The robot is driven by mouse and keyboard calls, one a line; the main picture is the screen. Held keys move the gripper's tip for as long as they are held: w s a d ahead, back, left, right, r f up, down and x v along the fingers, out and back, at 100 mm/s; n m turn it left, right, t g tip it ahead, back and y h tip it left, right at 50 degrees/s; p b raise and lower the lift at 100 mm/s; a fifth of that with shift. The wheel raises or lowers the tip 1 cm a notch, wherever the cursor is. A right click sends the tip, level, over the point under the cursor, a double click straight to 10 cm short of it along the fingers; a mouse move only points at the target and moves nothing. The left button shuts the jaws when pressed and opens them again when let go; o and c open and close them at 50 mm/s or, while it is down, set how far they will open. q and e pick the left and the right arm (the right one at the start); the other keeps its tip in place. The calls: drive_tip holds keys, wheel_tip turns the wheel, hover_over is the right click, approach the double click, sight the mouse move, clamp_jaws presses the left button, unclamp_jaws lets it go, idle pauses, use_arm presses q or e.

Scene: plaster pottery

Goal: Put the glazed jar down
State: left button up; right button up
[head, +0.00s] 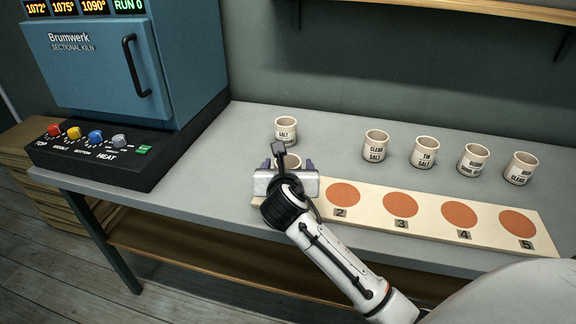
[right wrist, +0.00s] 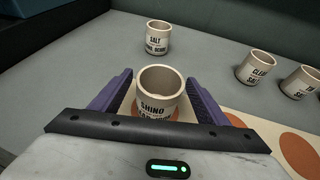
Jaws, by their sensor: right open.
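The cream jar lettered "SHINO" (right wrist: 157,88) stands upright on an orange disc of the cream board (head: 372,209) at its left end. In the head view it is mostly hidden behind my right gripper (head: 287,165). In the right wrist view the two purple fingers are apart, one on each side of the jar, with a visible gap at least on the left. My left gripper is not in view.
A "SALT" jar (head: 286,131) stands behind the gripper. Jars "CLEAR SALT" (head: 376,146), "TIN SALT" (head: 424,153) and others stand to the right. Discs 2 (head: 343,194) to 5 are bare. A blue kiln (head: 130,60) stands at the left. A wooden shelf (head: 500,10) hangs above.

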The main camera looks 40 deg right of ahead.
drive_tip(key=shift+r, duration=0.15)
drive_tip(key=p+v, duration=0.1)
drive_tip(key=v, duration=1.1)
